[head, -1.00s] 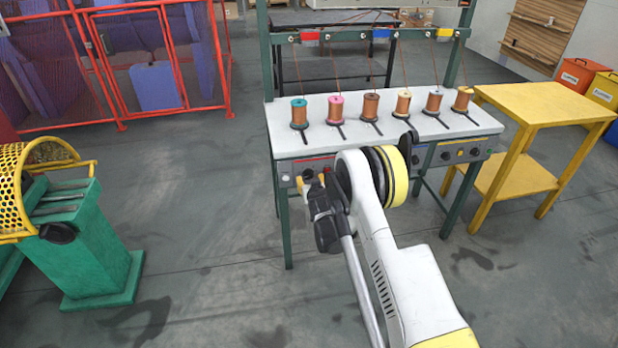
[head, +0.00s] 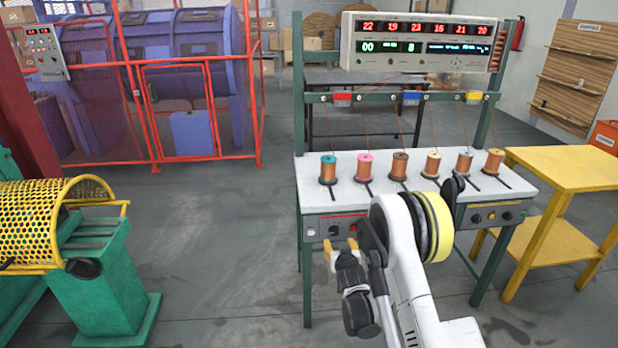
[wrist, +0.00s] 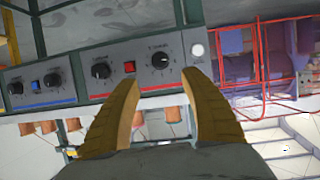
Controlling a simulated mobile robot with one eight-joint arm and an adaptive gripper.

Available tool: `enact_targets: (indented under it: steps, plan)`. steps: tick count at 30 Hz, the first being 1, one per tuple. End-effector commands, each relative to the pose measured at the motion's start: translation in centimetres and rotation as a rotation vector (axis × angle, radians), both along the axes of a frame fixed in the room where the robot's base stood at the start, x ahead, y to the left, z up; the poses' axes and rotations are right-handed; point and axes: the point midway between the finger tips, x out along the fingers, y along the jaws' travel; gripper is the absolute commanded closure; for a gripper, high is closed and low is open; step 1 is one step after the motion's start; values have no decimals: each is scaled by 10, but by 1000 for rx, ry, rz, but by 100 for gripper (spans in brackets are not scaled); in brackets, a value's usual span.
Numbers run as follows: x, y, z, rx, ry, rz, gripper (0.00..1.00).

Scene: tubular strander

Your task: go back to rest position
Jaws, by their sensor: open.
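My gripper (head: 340,249) is in front of the left part of the white-topped spool bench (head: 313,197) in the head view. Its two yellow fingers also show in the wrist view (wrist: 160,100), spread apart with nothing between them. Behind the fingers, the wrist view shows the bench's control panel (wrist: 130,75) with black knobs and a red button, tilted and apparently upside down. Several copper wire spools (head: 365,168) with differently coloured tops stand in a row on the bench.
A display unit (head: 420,42) with lit red and green digits sits above the bench. A yellow table (head: 565,167) stands at the right. A green machine with a yellow mesh guard (head: 40,225) is at the left. A red fence (head: 180,110) is behind. Grey floor lies open between.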

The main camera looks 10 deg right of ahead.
Motion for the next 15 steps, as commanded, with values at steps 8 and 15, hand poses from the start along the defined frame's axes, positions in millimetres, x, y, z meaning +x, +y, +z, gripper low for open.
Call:
enact_targets:
  steps: [8,15]
  plan:
    - [-17,-6,90,2,84,-11,47]
    - [-79,-12,184,4,201,-15,47]
